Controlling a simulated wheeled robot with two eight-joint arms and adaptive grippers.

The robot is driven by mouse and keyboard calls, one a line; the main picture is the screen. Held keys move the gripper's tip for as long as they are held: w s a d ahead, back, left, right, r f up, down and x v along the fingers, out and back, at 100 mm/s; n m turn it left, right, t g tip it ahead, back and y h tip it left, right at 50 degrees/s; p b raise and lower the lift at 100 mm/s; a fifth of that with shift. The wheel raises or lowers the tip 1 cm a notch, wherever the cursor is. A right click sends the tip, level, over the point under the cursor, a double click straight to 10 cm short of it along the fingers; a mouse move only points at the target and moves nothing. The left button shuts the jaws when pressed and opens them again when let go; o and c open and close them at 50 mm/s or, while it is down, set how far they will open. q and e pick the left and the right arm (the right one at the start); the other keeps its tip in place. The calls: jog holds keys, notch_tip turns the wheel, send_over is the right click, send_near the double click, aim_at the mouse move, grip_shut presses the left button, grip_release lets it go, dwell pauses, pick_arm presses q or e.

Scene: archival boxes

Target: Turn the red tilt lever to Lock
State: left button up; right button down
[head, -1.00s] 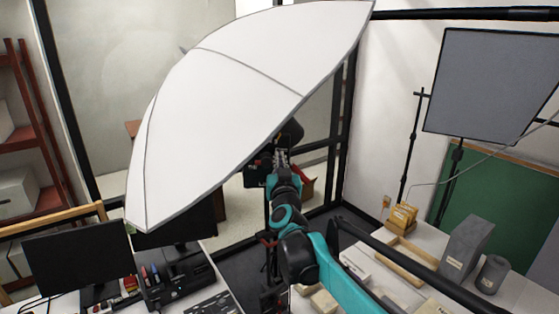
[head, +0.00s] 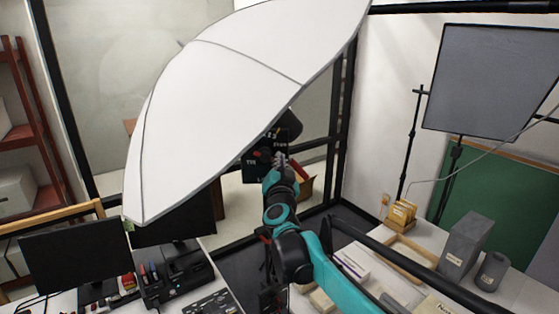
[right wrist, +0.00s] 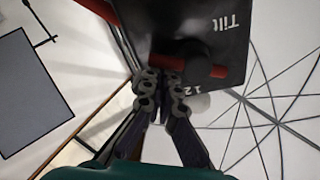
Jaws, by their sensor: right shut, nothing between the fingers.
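In the right wrist view, the red tilt lever (right wrist: 218,71) is a red bar on a black housing (right wrist: 225,22) marked "Tilt". A round dark knob covers its middle, and the bar's other end reaches close to my fingertips. My right gripper (right wrist: 162,82) is shut and empty, its tips close beside that end; I cannot tell whether they touch it. In the head view, my right gripper (head: 281,160) is at the dark, white-lettered housing (head: 256,173) below the white umbrella (head: 230,85). The Lock mark is not readable. My left gripper is not in view.
A grey light panel (head: 490,80) stands at the right on a dark stand. A table with a grey box (head: 467,247) and a wooden frame (head: 410,258) is at lower right. A monitor (head: 75,262) stands at lower left.

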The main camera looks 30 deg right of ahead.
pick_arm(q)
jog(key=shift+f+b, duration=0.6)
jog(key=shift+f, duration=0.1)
pick_arm(e)
jog(key=f+m, duration=0.1)
jog(key=m, duration=0.2)
jog(key=a+f+m+g, duration=0.1)
jog(key=m, duration=0.3)
jog(key=f+m, duration=0.1)
jog(key=m, duration=0.2)
jog(key=shift+w+a+g+h, duration=0.2)
jog(key=shift+w+g+h, duration=0.1)
jog(key=shift+d, duration=0.1)
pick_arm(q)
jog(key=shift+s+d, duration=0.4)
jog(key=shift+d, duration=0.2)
pick_arm(e)
jog(key=s+a, duration=0.2)
jog(key=s, duration=0.7)
jog(key=shift+r, duration=0.3)
